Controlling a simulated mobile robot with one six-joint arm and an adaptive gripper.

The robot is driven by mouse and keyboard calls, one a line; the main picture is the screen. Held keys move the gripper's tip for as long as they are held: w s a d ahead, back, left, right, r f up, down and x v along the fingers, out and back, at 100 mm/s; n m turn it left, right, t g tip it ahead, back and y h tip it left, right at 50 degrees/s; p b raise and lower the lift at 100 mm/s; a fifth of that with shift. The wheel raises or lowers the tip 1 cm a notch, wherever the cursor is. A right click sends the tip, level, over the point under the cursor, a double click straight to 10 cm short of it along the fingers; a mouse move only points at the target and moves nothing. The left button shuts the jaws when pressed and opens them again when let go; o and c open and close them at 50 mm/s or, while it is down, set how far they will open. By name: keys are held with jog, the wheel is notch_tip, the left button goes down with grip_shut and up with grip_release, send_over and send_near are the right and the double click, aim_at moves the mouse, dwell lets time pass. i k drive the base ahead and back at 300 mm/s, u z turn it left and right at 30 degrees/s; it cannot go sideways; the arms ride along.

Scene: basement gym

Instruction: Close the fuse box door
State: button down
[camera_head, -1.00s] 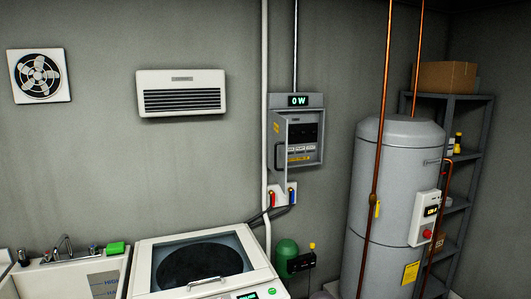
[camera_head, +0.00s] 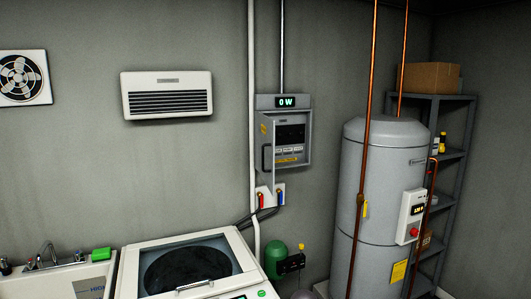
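The grey fuse box (camera_head: 304,140) hangs on the wall near the middle of the view, below a small display reading "0 W" (camera_head: 285,102). Its door (camera_head: 267,145) stands open, swung out from the left side and seen at a steep angle, with a dark handle (camera_head: 267,159) on it. Dark breakers and a row of labels show inside the box. My gripper is not in view.
A white top-loading washer (camera_head: 130,275) stands below and left of the box, beside a sink (camera_head: 60,283). Red and blue taps (camera_head: 269,199) sit just under the box. A grey tank (camera_head: 380,190) with copper pipes and a shelf (camera_head: 462,150) stand right.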

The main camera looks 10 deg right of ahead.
aim_at(267, 125)
jog(key=z, duration=0.05)
jog(key=i, duration=0.95)
jog(key=u, duration=0.05)
